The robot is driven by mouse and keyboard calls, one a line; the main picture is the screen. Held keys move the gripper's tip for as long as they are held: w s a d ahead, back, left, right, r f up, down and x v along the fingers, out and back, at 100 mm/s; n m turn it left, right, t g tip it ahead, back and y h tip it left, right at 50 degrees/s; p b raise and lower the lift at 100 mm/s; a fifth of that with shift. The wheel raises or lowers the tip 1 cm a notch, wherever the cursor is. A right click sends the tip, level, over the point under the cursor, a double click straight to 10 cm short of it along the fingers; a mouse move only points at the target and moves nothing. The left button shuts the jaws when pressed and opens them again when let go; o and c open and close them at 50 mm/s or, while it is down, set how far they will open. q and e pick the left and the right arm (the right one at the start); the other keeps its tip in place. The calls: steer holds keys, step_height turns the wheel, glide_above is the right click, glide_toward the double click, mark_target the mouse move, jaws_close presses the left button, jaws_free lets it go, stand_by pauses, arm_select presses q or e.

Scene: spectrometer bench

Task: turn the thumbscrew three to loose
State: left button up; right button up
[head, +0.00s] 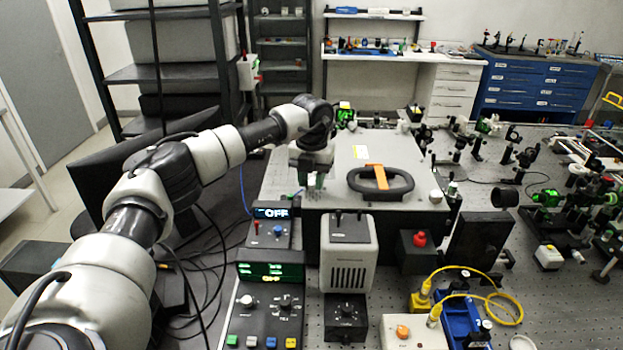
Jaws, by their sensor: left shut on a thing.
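My left gripper (311,182) points down at the near left corner of the grey lid (355,158) of the spectrometer box. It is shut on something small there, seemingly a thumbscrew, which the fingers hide. A pale round thumbscrew (436,196) shows at the lid's near right corner. Another pale knob (403,126) shows near the far right corner. I cannot read any number on them. My right gripper is out of view.
A black handle (380,185) with an orange strip stands on the lid. In front are a readout showing OFF (271,213), a grey vented unit (348,252) and a red button box (419,240). Optics crowd the right side. Cables lie at left.

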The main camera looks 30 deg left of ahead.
mark_target(313, 182)
arm_select(q)
steer(key=shift+r, duration=0.1)
stand_by(0.4)
steer(key=o, duration=0.9)
step_height(313, 182, up, 11)
steer(key=b, duration=0.3)
